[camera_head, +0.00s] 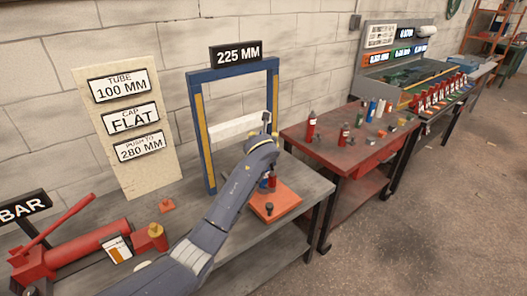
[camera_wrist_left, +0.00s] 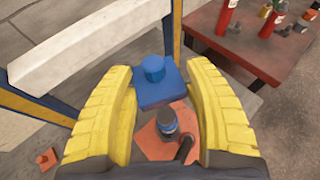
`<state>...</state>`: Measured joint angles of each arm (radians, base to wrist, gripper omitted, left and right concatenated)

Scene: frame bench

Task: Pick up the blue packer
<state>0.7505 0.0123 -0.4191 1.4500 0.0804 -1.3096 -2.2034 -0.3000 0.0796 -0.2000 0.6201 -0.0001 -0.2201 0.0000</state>
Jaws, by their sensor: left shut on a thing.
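In the left wrist view, the blue packer (camera_wrist_left: 158,88), a flat square block with a round blue knob on top, sits between the yellow fingers of my left gripper (camera_wrist_left: 162,80). The fingers are shut on it from both sides. Below it is an orange-red plate (camera_wrist_left: 152,143), which also shows on the grey bench in the head view (camera_head: 287,203). A dark cylinder with a blue band (camera_wrist_left: 168,122) stands on the plate. My right gripper is not in view.
A blue frame (camera_head: 197,135) with a pale crossbar (camera_head: 228,127) and a 225 MM sign (camera_head: 236,52) stands close beside my left arm. A red press (camera_head: 75,250) lies at the bench's left. A red table (camera_head: 345,152) with several bottles is to the right.

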